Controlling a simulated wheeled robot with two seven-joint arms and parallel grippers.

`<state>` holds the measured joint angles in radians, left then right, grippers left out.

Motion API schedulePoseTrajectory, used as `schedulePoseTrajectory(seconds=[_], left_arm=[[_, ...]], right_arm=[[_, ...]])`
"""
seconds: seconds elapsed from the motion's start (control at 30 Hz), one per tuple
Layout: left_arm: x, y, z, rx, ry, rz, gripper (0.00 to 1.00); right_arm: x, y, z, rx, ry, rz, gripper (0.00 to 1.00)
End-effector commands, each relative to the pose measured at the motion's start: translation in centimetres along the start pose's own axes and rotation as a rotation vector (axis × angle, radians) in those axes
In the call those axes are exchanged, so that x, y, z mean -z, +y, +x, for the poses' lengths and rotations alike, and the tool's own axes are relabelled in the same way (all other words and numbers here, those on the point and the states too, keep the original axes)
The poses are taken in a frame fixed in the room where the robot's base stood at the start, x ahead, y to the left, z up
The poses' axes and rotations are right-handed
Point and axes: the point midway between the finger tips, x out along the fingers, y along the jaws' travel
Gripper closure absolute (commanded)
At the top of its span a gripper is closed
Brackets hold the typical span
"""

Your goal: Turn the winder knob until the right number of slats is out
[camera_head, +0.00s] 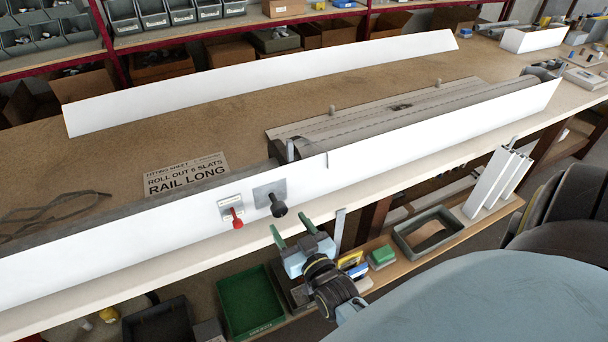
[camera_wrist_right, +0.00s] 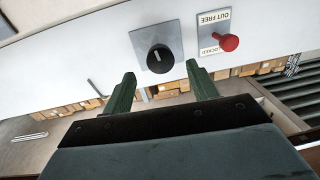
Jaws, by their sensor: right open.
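The black winder knob (camera_head: 278,205) sits on a grey plate on the white front rail (camera_head: 420,137). It also shows in the right wrist view (camera_wrist_right: 160,58), with a pale mark on its face. A red lever (camera_head: 236,218) is to its left on a small white label plate. In the wrist view the label (camera_wrist_right: 207,40) reads OUT FREE and LOCKED, upside down. My right gripper (camera_head: 292,236) is open and empty just below the knob, its green fingers apart from it. Grey slats (camera_head: 430,110) lie on the bench behind the rail. My left gripper is not in view.
A sheet (camera_head: 186,175) on the bench reads ROLL OUT 6 SLATS, RAIL LONG. A white rear rail (camera_head: 270,83) stands behind. Below the bench, a shelf holds a green bin (camera_head: 250,300), an open tray (camera_head: 428,233) and upright white profiles (camera_head: 497,182).

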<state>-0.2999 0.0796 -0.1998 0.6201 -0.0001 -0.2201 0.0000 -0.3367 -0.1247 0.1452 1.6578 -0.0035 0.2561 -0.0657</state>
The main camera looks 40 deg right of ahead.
Motion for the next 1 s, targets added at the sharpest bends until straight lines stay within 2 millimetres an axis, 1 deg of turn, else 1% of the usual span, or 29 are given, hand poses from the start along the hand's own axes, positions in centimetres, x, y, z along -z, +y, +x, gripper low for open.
schedulePoseTrajectory(seconds=[0.03, 0.2, 0.3, 0.4, 0.57, 1.0], left_arm=[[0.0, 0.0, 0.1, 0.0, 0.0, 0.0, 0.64], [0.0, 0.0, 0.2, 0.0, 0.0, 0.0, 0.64], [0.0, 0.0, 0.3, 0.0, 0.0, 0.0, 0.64], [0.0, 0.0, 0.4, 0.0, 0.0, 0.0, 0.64], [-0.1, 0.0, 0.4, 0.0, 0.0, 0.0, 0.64], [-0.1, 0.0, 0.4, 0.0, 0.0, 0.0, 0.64]], right_arm=[[-0.2, 0.0, -1.3, 0.0, -0.003, 0.0, 0.41], [-0.1, 0.0, -4.5, 0.0, -0.001, 0.001, 0.41], [-0.1, 0.0, -5.8, 0.0, -0.001, 0.001, 0.41], [0.0, 0.0, -6.7, 0.0, 0.002, 0.0, 0.41], [0.1, 0.0, -7.2, 0.0, 0.002, 0.0, 0.41], [0.1, 0.0, -7.1, 0.0, 0.002, 0.0, 0.41]])
